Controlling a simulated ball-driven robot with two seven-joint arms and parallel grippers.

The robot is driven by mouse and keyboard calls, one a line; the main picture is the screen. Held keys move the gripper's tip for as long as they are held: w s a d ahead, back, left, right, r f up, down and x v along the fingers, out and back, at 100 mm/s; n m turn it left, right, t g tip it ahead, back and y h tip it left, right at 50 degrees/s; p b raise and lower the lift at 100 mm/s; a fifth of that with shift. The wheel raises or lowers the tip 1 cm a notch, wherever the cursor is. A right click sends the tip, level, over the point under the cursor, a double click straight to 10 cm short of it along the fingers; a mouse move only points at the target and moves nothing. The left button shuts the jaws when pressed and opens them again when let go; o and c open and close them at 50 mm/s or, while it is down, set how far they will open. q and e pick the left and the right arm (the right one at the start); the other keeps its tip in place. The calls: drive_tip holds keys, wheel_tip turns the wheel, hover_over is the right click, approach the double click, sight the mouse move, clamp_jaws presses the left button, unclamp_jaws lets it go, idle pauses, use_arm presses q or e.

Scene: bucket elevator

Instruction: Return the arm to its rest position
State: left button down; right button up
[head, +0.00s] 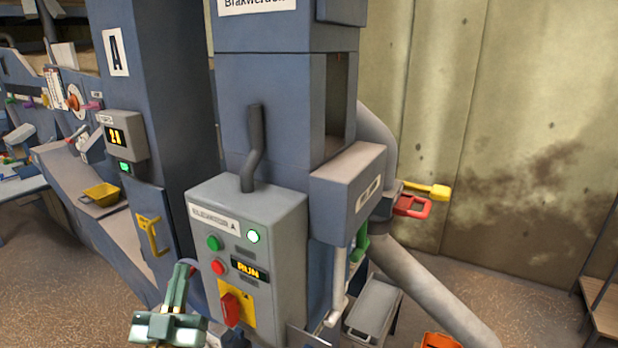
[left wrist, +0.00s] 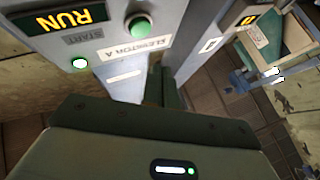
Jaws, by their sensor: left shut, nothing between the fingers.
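My left gripper (head: 182,272) is in front of the lower left side of the grey elevator control box (head: 272,215), pointing up. Its fingers are together with nothing between them. In the left wrist view the gripper body fills the bottom and the dark green fingers (left wrist: 155,88) stick out past it. The control box panel (left wrist: 115,50) is ahead and to the left there. Whether the fingers touch the box I cannot tell; they look apart from it. My right gripper is not in view.
The box carries a lit RUN display (head: 248,270), a lit button (head: 253,236), a green button (head: 214,243), a red button (head: 218,267) and a red rotary switch (head: 231,308). A yellow handle (head: 152,235) is to the left. A sloping grey pipe (head: 430,290) runs down at right.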

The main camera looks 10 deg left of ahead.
use_arm(q)
drive_tip(key=s+d+f+m+g+h, duration=0.2)
drive_tip(key=f+m+g, duration=0.15)
drive_tip(key=f, duration=0.25)
drive_tip(key=s+d+f+m+g+h, duration=0.2)
drive_tip(key=d+f+m+g, duration=0.1)
drive_tip(key=f+g, duration=0.25)
drive_tip(key=s+a+f+m+g+y, duration=0.1)
drive_tip(key=s+a+f+g+y, duration=0.25)
drive_tip(key=s, duration=0.35)
drive_tip(key=s+a+f+m+g+y, duration=0.1)
drive_tip(key=s+a+f+g+y, duration=0.15)
drive_tip(key=s+g, duration=0.35)
drive_tip(key=s+d+f+g+h+b, duration=0.1)
drive_tip(key=s+d+f+h+b, duration=0.15)
drive_tip(key=f, duration=1.45)
drive_tip(key=s+d+f+g+h+b, duration=0.1)
drive_tip(key=s+d+f+b, duration=0.2)
drive_tip(key=f, duration=1.3)
drive_tip(key=s+a+f+n+g+h+b, duration=0.1)
drive_tip(key=s+f+n+g+b, duration=0.2)
drive_tip(key=s+f, duration=1.6)
drive_tip(key=shift+s+a+n+b, duration=0.2)
drive_tip(key=shift+s+n+b, duration=0.25)
drive_tip(key=shift+s, duration=0.2)
